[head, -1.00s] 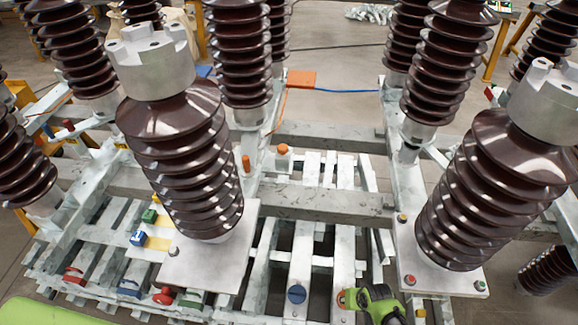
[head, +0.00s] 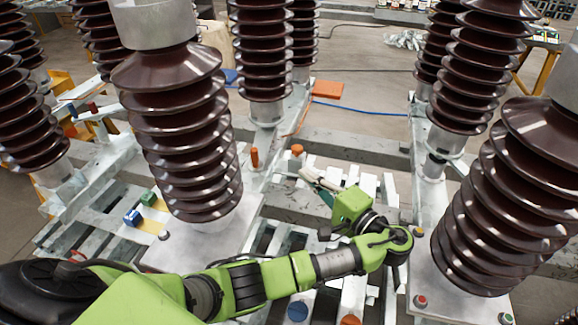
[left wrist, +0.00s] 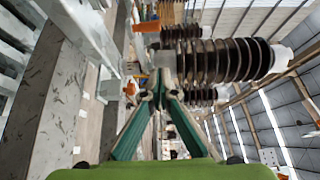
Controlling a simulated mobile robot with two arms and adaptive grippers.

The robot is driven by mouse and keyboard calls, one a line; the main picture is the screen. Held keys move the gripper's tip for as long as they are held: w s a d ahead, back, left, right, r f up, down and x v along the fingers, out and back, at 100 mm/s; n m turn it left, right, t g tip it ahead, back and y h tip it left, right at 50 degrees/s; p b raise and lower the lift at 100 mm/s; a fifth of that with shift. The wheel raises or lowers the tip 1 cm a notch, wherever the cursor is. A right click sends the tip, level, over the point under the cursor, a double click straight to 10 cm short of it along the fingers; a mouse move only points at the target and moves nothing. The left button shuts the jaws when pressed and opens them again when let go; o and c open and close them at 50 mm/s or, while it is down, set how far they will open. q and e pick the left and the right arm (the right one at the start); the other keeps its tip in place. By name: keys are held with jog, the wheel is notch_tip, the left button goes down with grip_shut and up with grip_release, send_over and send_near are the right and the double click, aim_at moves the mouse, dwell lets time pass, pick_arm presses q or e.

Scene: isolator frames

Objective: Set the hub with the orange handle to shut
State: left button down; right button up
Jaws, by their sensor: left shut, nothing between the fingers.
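An upright orange handle (head: 254,158) stands on the frame behind the central insulator. A rounder orange knob (head: 297,150) stands to its right. I cannot tell for sure which is the hub's handle, nor its setting. My left gripper (head: 308,174) is shut and empty, just in front of the round knob in the head view. In the left wrist view the shut fingertips (left wrist: 160,92) point toward the round knob (left wrist: 131,88), with the upright handle (left wrist: 148,26) above it. Contact cannot be told. My right gripper is out of view.
Brown ribbed insulators (head: 185,140) flank my arm, with another on the right (head: 520,200). A blue knob (head: 298,311) and an orange knob (head: 350,321) sit low in front. Grey beams (head: 350,146) cross the frame. An orange plate (head: 328,89) lies behind.

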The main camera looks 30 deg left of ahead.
aim_at(254, 154)
pick_arm(q)
jog(key=s+a+p+x, duration=0.1)
jog(key=s+p+x, duration=0.1)
jog(key=x, duration=1.1)
jog(key=shift+s+p, duration=0.4)
jog(key=shift+p, duration=0.4)
jog(key=shift+f, duration=0.1)
jog(key=a+p, duration=0.1)
jog(key=s+a+m+t+p, duration=0.1)
jog(key=shift+s+r+h+p, duration=0.15)
jog(key=shift+r+h+p, duration=0.1)
jog(key=shift+h+p, duration=0.05)
jog(key=shift+s+a+f+t, duration=0.1)
jog(key=shift+s+a+t, duration=0.1)
jog(key=shift+a+t, duration=0.3)
jog(key=shift+f, duration=0.1)
